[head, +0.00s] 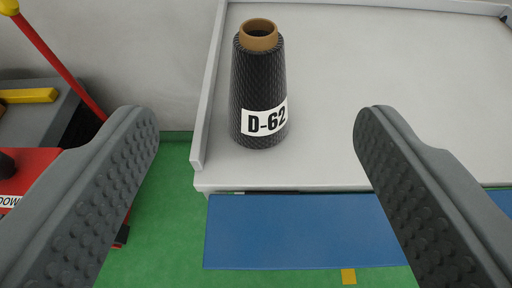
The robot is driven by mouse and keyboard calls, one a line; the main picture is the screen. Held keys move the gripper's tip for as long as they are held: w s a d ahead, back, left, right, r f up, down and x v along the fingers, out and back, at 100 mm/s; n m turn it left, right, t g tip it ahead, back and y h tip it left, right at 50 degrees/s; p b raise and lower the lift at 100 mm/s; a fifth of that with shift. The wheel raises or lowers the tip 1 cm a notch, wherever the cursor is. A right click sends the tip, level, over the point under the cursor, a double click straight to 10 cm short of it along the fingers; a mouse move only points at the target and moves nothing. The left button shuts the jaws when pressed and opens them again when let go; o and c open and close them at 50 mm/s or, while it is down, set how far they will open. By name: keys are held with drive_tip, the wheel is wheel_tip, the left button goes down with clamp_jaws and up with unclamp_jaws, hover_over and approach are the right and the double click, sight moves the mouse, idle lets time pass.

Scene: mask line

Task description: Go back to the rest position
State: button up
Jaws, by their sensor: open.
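My gripper (258,130) is open, with its two grey studded fingers apart at the left and right of the head view. Nothing is held between them. A black textured cone spool (262,85) with a brown top ring and a white label reading D-62 stands upright on a light grey table (400,70). The spool shows in the gap between the fingers, beyond the fingertips, and looks clear of both.
The table has a raised rim (208,100) on its left side. A blue panel (300,232) is below its front edge. At the left are a red machine (30,165), a red lever (60,65) and a yellow bar (28,96). Green floor (165,210) lies below.

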drive_tip(key=s+r+t, duration=0.1)
drive_tip(key=s+r, duration=0.2)
drive_tip(key=s, duration=0.9)
drive_tip(key=s+r+t, duration=0.1)
drive_tip(key=s+r, duration=0.3)
drive_tip(key=s, duration=0.9)
drive_tip(key=s+r+t, duration=0.1)
drive_tip(key=s+r, duration=0.3)
drive_tip(key=s, duration=0.9)
drive_tip(key=shift+s, duration=0.15)
drive_tip(key=shift+d+r, duration=0.1)
